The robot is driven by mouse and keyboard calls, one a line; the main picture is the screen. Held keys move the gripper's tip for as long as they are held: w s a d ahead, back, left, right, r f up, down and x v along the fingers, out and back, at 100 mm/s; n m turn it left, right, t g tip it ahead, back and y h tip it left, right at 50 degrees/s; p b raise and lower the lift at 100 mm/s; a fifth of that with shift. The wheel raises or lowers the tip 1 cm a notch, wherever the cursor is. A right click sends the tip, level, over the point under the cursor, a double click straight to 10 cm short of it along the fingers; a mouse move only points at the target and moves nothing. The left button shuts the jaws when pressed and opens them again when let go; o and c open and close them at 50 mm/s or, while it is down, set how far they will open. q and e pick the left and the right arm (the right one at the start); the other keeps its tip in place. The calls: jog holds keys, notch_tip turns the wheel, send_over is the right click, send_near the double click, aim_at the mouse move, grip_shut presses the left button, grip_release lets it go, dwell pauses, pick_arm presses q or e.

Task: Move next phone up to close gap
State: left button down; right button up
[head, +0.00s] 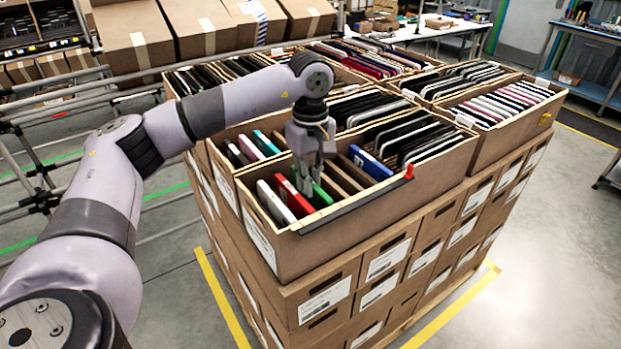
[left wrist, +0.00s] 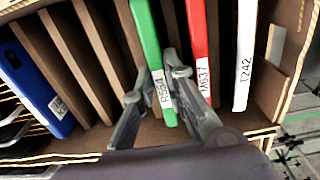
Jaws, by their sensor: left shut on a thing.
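The front carton (head: 385,220) holds phones standing on edge between brown dividers. My left gripper (head: 308,185) reaches down into its left part, shut on the green phone (head: 322,193). In the left wrist view the fingers (left wrist: 156,82) sit on either side of the green phone (left wrist: 147,35), near its label. The red phone (head: 294,198) and the white phone (head: 275,203) stand beside it toward the carton's left end. Brown dividers and a blue phone (head: 370,162) stand on the other side. My right gripper is out of view.
More black phones (head: 420,137) fill the right part of the front carton. A red clip (head: 409,172) sits on its front rim. Other phone-filled cartons (head: 500,105) surround it on the stack. Open floor (head: 540,270) lies to the right.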

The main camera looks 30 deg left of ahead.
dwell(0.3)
pick_arm(q)
jog(key=shift+f, duration=0.25)
dwell(0.4)
jog(key=c, duration=1.5)
grip_release()
jog(key=shift+c, duration=0.2)
notch_tip(320, 180, up, 12)
